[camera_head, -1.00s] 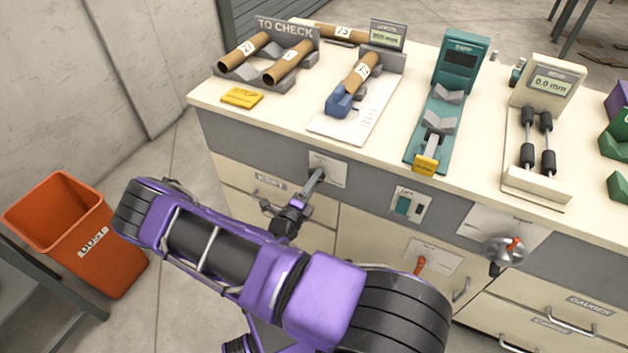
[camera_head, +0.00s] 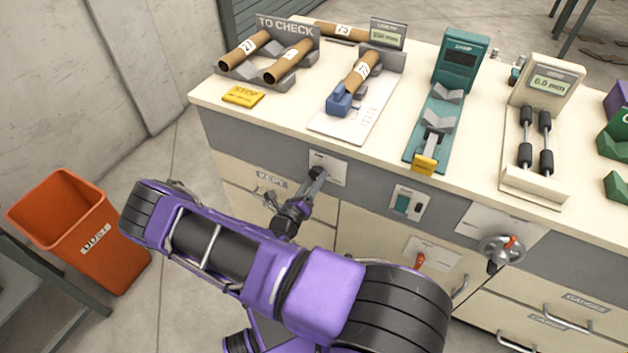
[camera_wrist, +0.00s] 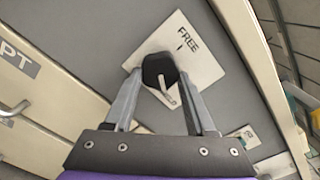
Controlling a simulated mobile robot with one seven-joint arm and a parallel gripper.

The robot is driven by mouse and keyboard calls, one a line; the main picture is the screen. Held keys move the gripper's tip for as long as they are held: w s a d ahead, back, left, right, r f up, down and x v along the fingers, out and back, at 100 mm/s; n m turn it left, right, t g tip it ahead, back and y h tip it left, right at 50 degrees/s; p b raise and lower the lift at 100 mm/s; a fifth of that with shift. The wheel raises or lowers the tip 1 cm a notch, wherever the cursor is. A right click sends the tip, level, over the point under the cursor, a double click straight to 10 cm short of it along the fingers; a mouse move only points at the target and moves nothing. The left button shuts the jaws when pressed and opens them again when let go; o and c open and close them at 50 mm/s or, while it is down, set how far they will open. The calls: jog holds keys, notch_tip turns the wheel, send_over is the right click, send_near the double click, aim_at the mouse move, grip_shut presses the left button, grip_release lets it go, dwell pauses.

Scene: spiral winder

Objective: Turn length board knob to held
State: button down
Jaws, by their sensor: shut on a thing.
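The length board knob is a dark knob (camera_wrist: 158,68) on a white plate (camera_wrist: 204,62) on the bench's grey front panel. The plate carries the word FREE, which runs slanted in the wrist view, with a short mark beside it. A small pale lever or pointer below the knob slants down to the right there. My gripper (camera_wrist: 160,78) is shut on the knob, one finger on each side. In the head view my gripper (camera_head: 314,180) reaches the same plate (camera_head: 333,167) below the length board (camera_head: 345,118).
On the bench top, a cardboard tube lies on the length board, beside the TO CHECK rack (camera_head: 300,38) and a green gauge (camera_head: 428,130). An orange bin (camera_head: 75,235) stands left.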

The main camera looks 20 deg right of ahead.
dwell(0.4)
jog(key=shift+c, duration=1.1)
grip_release()
jog(key=v, duration=1.7)
jog(key=shift+a, duration=0.2)
jog(key=shift+s, duration=0.1)
